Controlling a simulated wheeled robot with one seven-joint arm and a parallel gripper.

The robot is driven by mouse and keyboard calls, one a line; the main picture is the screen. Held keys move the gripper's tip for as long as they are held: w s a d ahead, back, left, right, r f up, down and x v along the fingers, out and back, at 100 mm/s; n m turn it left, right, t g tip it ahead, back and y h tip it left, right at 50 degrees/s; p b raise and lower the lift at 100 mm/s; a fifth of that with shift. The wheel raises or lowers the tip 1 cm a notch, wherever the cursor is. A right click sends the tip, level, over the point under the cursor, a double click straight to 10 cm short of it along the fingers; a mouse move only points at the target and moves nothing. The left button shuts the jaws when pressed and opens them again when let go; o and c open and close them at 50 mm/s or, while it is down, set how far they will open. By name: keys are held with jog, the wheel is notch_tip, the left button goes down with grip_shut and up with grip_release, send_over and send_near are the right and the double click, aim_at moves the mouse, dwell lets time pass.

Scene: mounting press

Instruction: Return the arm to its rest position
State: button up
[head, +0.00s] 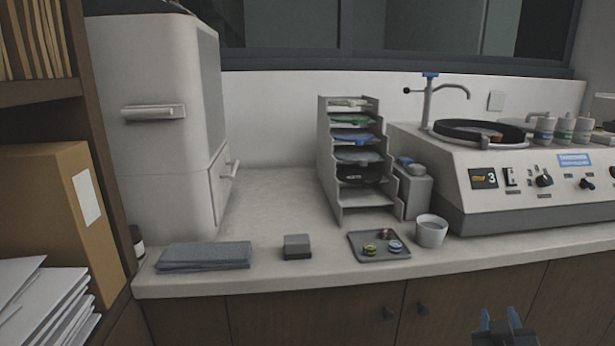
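My gripper (500,320) shows at the bottom right of the head view, in front of the wooden cabinet doors and below the counter edge. Its two blue fingertips point up and stand apart, with nothing visible between them. The rest of my arm is out of the picture.
The counter (280,205) holds a folded grey cloth (205,256), a small grey block (297,247), a tray (368,257) with small round pieces, a white cup (431,232), a stepped rack (330,165) and a polishing machine (520,195). A white cabinet machine (160,90) stands left.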

jog(key=s+a+f+n+y, duration=0.15)
jog(key=s+a, duration=0.25)
jog(key=s, duration=0.4)
jog(key=s+a+f+y+p, duration=0.1)
jog(key=s+a+f+y, duration=0.2)
jog(key=s, duration=0.4)
jog(key=s+a+f+n+y, duration=0.1)
jog(key=s+a+y, duration=0.1)
jog(key=s+a, duration=0.45)
jog(key=s+a+r, duration=0.1)
jog(key=s+r, duration=0.2)
jog(key=s, duration=0.3)
jog(key=s+a+r+y, duration=0.1)
jog(key=s+r, duration=0.3)
jog(key=s, duration=0.3)
jog(key=s+a+r+m+t+y+p, duration=0.1)
jog(key=s+r, duration=0.3)
jog(key=s, duration=0.3)
jog(key=shift+a, duration=0.35)
